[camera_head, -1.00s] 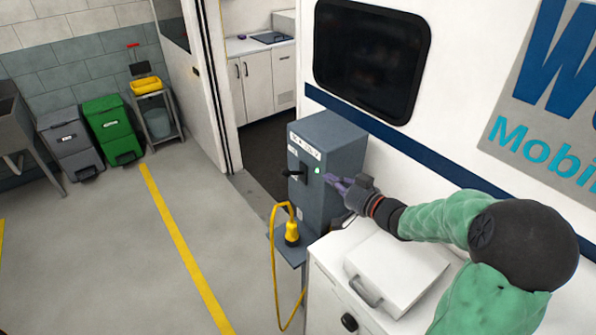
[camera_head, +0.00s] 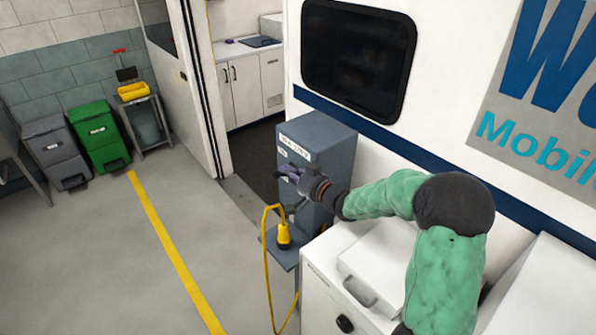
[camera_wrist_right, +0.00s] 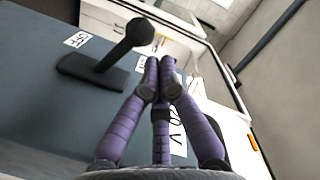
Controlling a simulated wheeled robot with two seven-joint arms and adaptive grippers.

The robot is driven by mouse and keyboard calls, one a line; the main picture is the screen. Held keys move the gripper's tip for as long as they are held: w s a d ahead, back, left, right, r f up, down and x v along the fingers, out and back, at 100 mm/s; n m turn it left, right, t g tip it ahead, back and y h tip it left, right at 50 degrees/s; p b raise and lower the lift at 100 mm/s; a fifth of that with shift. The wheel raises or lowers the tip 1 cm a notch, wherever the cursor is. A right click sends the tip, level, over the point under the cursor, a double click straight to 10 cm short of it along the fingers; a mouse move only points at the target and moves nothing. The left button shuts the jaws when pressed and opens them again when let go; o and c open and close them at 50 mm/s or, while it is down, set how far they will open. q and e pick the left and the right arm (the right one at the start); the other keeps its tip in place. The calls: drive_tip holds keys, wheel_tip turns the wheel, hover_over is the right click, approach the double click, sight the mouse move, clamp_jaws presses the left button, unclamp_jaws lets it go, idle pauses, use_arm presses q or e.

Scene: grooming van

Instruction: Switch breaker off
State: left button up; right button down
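The grey breaker box (camera_head: 325,150) stands against the van's white wall, with white labels on its front. In the right wrist view, its black lever (camera_wrist_right: 122,48) with a round knob sticks out from a dark base plate. An OFF label (camera_wrist_right: 77,39) is on the far side of the lever; another label is partly hidden behind my fingers. My right gripper (camera_head: 287,173) is in front of the box's face and hides the lever in the head view. Its purple fingers (camera_wrist_right: 160,78) are together, empty, just right of the lever and apart from it. My left gripper is out of view.
A yellow plug (camera_head: 284,236) with a looping cable hangs at a small grey shelf below the box. A white case (camera_head: 368,265) lies on the white cabinet under my right arm. Bins (camera_head: 98,137) stand far left. The floor left of the box is clear.

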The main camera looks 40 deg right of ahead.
drive_tip(key=shift+w+a+f, duration=0.15)
drive_tip(key=shift+a+f, duration=0.05)
idle(0.4)
drive_tip(key=shift+a+f+n+b, duration=0.3)
drive_tip(key=shift+n+b, duration=0.1)
drive_tip(key=shift+b, duration=0.3)
